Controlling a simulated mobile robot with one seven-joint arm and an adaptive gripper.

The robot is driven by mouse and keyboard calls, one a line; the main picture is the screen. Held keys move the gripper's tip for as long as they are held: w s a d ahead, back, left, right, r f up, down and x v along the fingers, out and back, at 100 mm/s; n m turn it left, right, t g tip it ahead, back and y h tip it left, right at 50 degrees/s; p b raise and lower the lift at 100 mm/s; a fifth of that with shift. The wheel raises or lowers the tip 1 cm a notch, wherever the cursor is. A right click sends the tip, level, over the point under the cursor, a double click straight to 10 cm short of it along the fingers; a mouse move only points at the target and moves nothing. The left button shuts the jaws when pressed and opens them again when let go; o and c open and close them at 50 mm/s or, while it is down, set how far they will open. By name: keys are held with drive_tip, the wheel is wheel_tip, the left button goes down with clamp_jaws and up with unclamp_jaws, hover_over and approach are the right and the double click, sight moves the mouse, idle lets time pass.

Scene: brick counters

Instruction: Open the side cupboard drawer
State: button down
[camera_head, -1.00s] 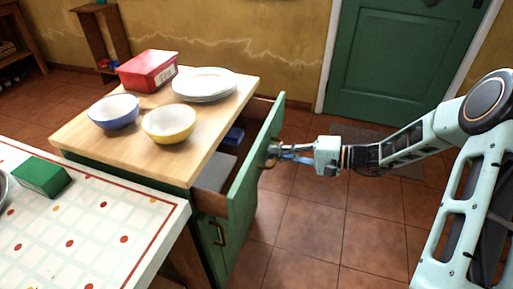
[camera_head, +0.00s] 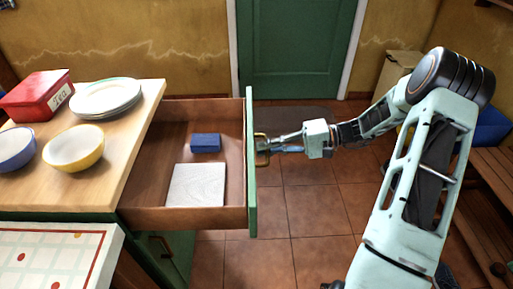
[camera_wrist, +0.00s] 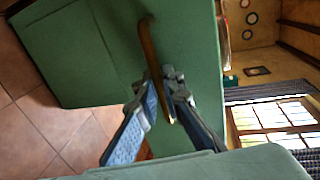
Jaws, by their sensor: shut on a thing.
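The side cupboard drawer (camera_head: 185,212) stands well out from the wooden-topped cupboard (camera_head: 115,170). Its green front (camera_head: 251,190) is at the right, and the wooden inside shows a blue box (camera_head: 206,142) and a pale square slab (camera_head: 196,185). My gripper (camera_head: 268,149) is at the brass handle (camera_head: 260,146) on the outer face of the drawer front, shut on it. In the wrist view the curved handle (camera_wrist: 150,48) runs between the two fingers (camera_wrist: 168,104). A green cupboard door (camera_head: 175,262) with its own handle is below the drawer.
A red tin (camera_head: 35,98), stacked plates (camera_head: 105,97), a blue bowl (camera_head: 14,148) and a yellow bowl (camera_head: 74,150) stand on the cupboard top. A patterned table (camera_head: 55,262) is at the front left. Tiled floor (camera_head: 315,205) is clear right of the drawer.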

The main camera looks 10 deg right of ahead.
drive_tip(key=shift+d, duration=0.1)
drive_tip(key=c, duration=2.3)
unclamp_jaws()
drive_tip(key=shift+c, duration=0.2)
drive_tip(key=v, duration=1.2)
drive_tip(key=shift+s, duration=0.1)
